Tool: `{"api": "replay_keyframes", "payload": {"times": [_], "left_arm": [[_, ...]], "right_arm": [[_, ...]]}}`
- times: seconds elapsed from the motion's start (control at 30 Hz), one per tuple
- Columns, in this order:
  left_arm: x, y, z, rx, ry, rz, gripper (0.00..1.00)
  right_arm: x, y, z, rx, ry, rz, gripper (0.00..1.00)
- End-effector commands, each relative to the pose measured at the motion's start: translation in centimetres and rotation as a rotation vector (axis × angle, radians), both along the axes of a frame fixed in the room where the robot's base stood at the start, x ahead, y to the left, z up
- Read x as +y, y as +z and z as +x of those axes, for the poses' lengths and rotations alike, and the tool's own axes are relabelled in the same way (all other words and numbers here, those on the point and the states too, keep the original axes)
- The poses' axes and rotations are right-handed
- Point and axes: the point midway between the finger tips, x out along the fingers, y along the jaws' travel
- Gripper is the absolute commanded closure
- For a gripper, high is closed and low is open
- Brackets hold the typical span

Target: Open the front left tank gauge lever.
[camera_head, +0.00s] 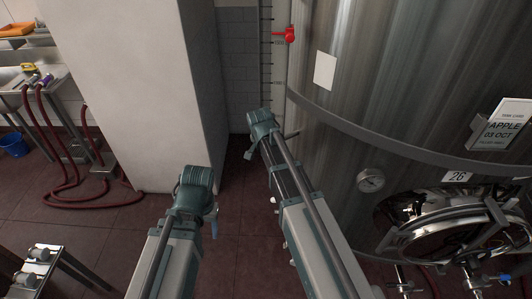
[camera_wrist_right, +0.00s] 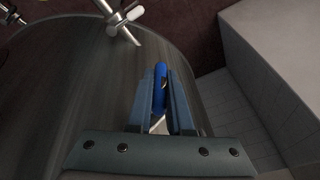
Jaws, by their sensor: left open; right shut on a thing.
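The large steel tank (camera_head: 390,90) fills the right half of the head view. A level gauge scale (camera_head: 267,60) runs up its left edge, with a red handle (camera_head: 288,35) near the top. In the right wrist view my right gripper (camera_wrist_right: 161,78) is shut on a blue lever (camera_wrist_right: 160,92), which lies between its fingers beside the tank wall. In the head view my right arm hides this grip. My left gripper (camera_head: 213,219) is open, pointing down, left of the right arm and apart from the tank.
A pale pillar (camera_head: 135,90) stands close on the left. A valve with a white handle (camera_wrist_right: 134,12) shows in the right wrist view. Red hoses (camera_head: 80,203) lie on the floor at left.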

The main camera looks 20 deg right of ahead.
Motion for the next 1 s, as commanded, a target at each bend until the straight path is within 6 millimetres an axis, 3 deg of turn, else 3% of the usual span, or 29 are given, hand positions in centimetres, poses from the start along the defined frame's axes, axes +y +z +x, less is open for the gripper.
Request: {"api": "replay_keyframes", "payload": {"times": [0.4, 0.93, 0.97, 1.0], "left_arm": [[0.00, -0.49, 0.00, 0.000, -0.001, 0.000, 0.40], [0.00, -0.47, 0.00, 0.000, -0.001, 0.000, 0.40], [0.00, -0.47, 0.00, 0.000, -0.001, 0.000, 0.40], [0.00, -0.47, 0.00, 0.000, -0.001, 0.000, 0.40]], "right_arm": [[0.11, -0.08, -0.20, 0.051, 0.000, -0.148, 1.00], [0.01, 0.04, -0.21, 0.055, 0.000, -0.166, 1.00], [0.01, 0.05, -0.22, 0.055, 0.000, -0.166, 0.77], [0.01, 0.05, -0.20, 0.055, 0.000, -0.167, 0.70]]}}
